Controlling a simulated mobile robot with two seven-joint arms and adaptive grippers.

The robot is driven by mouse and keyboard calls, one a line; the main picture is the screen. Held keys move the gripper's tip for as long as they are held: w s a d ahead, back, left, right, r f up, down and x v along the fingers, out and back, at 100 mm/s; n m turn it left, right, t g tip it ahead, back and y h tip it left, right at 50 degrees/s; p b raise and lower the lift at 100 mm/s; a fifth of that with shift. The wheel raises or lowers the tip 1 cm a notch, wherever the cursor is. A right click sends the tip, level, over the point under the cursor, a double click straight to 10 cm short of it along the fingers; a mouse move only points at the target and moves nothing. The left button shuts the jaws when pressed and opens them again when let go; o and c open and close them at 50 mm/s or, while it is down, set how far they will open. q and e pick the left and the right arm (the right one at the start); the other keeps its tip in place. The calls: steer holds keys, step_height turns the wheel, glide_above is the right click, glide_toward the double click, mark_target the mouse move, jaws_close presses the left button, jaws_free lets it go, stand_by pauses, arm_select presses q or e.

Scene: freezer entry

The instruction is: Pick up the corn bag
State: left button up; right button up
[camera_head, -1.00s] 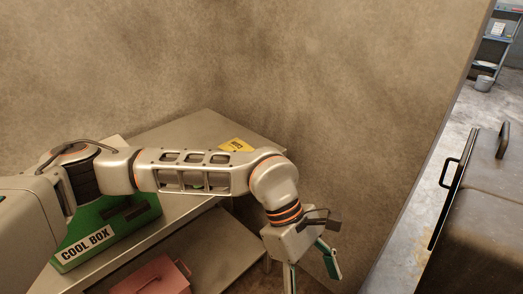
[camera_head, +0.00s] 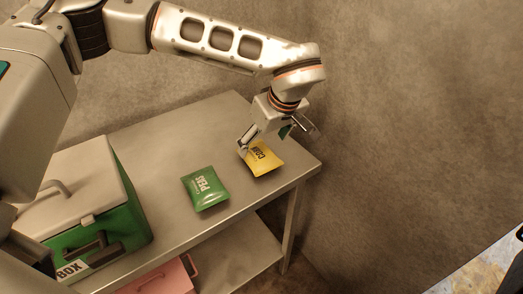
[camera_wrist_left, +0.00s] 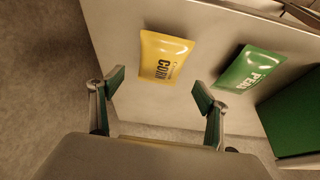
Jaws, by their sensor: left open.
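The yellow corn bag (camera_head: 263,159) lies flat near the far right end of the metal table. My left gripper (camera_head: 276,140) is open above it and hides part of its upper left edge in the head view. In the left wrist view the corn bag (camera_wrist_left: 164,57) shows ahead of the two spread fingers of the left gripper (camera_wrist_left: 159,84), with nothing between them. The gap between fingers and bag is hard to judge. My right gripper is not in view.
A green cool box (camera_head: 124,219) stands at the table's left. A pink container (camera_head: 168,275) sits below. A wall (camera_head: 410,130) stands behind.

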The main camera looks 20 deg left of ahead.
mark_target(260, 153)
arm_select(q)
steer(key=x, duration=0.5)
steer(key=shift+s+f, duration=0.25)
steer(key=shift+f, duration=0.05)
steer(key=shift+w+a+f, duration=0.1)
steer(key=shift+w+f, duration=0.1)
steer(key=shift+f, duration=0.3)
steer(key=c, duration=1.3)
